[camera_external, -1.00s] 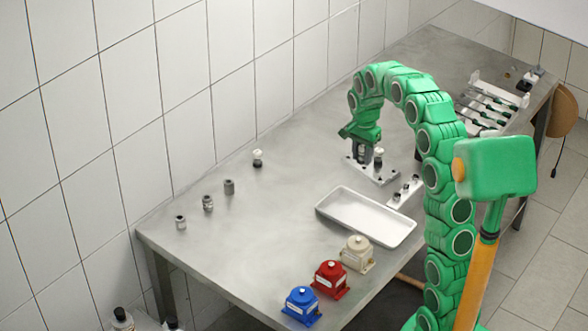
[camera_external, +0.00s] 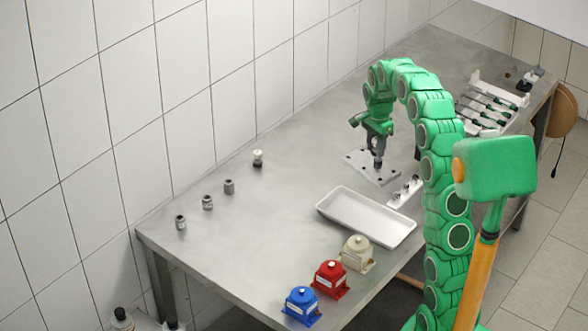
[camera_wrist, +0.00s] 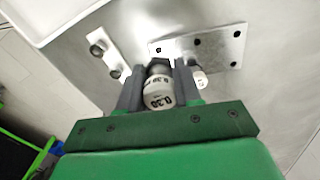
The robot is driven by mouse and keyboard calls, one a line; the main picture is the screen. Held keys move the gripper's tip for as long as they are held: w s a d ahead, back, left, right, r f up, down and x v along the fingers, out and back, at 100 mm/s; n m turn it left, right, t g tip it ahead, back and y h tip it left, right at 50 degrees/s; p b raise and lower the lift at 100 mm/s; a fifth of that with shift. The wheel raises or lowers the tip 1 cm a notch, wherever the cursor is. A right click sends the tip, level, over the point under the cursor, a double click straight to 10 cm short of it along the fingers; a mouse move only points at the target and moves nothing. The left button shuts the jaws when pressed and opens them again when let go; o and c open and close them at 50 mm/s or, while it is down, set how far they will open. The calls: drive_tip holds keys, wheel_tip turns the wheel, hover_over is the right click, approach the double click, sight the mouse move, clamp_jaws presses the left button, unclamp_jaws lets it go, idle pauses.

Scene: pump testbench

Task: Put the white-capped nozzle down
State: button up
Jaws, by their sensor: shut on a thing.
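My gripper (camera_wrist: 159,92) is shut on a white-capped nozzle (camera_wrist: 158,93) with dark markings on its cap; a finger stands on each side of it. In the external view my gripper (camera_external: 378,146) points down over the grey plate with holes (camera_external: 360,159), which also shows in the wrist view (camera_wrist: 222,38). I cannot tell whether the held nozzle touches the plate. Another small white-capped piece (camera_wrist: 200,80) is at the plate, just right of the right finger. A further white-capped nozzle (camera_external: 257,157) stands upright on the table, left of the plate.
A white tray (camera_external: 328,214) lies in front of the plate, beside a small strip with pegs (camera_external: 404,191). Several grey fittings (camera_external: 207,203) stand at left. Blue (camera_external: 301,306), red (camera_external: 330,279) and beige (camera_external: 357,253) housings line the front edge.

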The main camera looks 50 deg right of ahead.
drive_tip(key=w+d+f, duration=0.2)
drive_tip(key=w, duration=0.1)
hover_over(364, 165)
drive_tip(key=s, duration=0.1)
drive_tip(key=f, duration=0.2)
drive_tip(key=a+f, duration=0.1)
drive_tip(key=f, duration=0.1)
drive_tip(key=shift+w+d+f, duration=0.35)
drive_tip(key=shift+w+f, duration=0.05)
drive_tip(key=shift+f, duration=1.85)
drive_tip(key=shift+f, duration=0.1)
drive_tip(key=o, duration=1)
drive_tip(key=shift+o, duration=0.2)
